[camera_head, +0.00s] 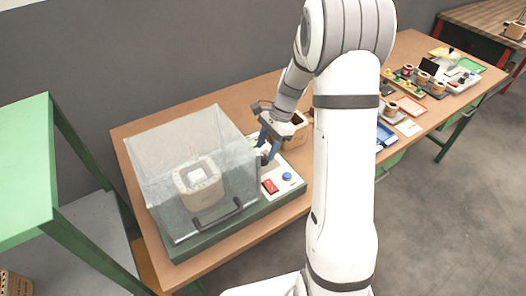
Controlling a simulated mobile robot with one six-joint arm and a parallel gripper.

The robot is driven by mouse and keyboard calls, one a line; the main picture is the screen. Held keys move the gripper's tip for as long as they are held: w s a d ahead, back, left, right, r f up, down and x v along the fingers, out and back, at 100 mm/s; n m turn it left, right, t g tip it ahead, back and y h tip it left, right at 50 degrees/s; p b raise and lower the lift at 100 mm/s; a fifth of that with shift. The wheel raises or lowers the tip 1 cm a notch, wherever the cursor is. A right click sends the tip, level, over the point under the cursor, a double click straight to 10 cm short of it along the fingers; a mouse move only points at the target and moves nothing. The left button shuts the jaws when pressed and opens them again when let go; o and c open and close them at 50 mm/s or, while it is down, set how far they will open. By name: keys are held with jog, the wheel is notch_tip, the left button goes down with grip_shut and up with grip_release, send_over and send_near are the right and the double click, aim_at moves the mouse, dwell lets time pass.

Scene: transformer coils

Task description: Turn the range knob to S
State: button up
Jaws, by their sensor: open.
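My gripper (266,150) points down over the back part of the pale control panel (294,186), just right of the clear box. Its bluish fingers are apart. A small dark round part (263,158), which looks like the range knob, sits at or between the fingertips. I cannot tell whether the fingers touch it. The knob's pointer and the letter S are too small or hidden to read.
A clear box (150,160) with a dark handle (217,214) covers a tan coil (199,185). A red switch (270,186) and a blue button (287,176) sit on the panel's front part. A brown container (297,134) stands behind. Coils and trays fill the table's right end.

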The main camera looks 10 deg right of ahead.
aim_at(263, 159)
jog(key=shift+x, duration=1.3)
jog(key=shift+s+d, duration=0.15)
jog(key=shift+c, duration=0.6)
